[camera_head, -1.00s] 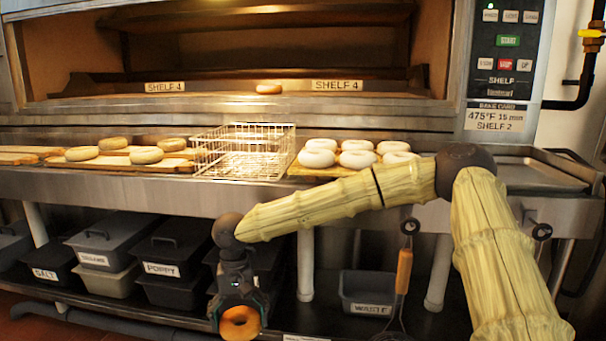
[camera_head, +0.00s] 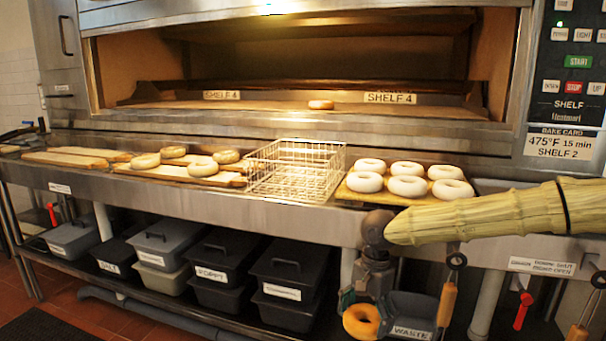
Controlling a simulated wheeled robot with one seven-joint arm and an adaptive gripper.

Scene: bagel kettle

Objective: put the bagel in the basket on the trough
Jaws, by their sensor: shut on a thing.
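My gripper (camera_head: 360,310) hangs low in front of the steel trough (camera_head: 215,205), below its front edge, and is shut on an orange-brown bagel (camera_head: 361,321). The fingertips are partly hidden by the bagel. The wire basket (camera_head: 296,171) stands on the trough, above and to the left of my gripper. The basket looks empty through its wires.
White bagels (camera_head: 407,186) sit on a board right of the basket. Browner bagels (camera_head: 202,166) lie on boards to the left. One bagel (camera_head: 320,104) is on the oven shelf. Lidded bins (camera_head: 288,265) and a waste bin (camera_head: 412,312) are under the trough.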

